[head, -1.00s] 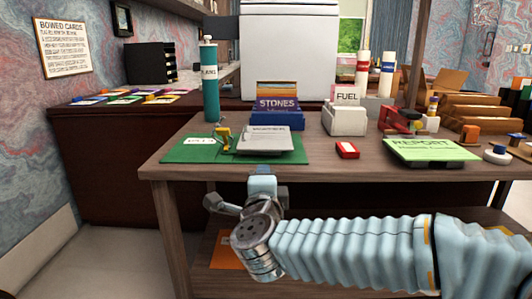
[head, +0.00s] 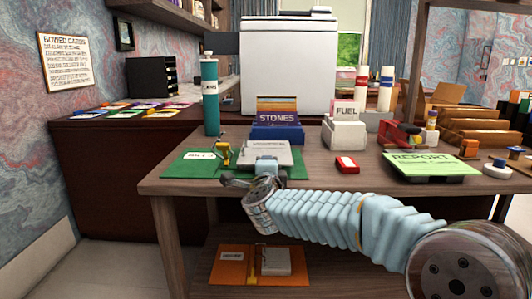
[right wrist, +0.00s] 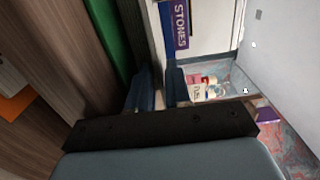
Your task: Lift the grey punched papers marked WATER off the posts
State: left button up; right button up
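The grey paper stack (head: 283,153) lies on an open green folder (head: 188,164) near the desk's front edge. Its print is partly hidden by my gripper and too small to read. My right gripper (head: 263,167) is at the front edge of the stack. In the right wrist view, the two blue fingers (right wrist: 157,88) are apart, one toward the folder side and one toward the top side of the stack's dark edge (right wrist: 143,45). I cannot tell whether they touch it. The posts under the papers are hidden. My left gripper is not in view.
A yellow tool (head: 222,153) stands by the stack. An orange folder (head: 232,262) with grey papers is on the lower shelf.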

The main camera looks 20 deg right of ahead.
grip_shut()
jog(key=shift+r, duration=0.15)
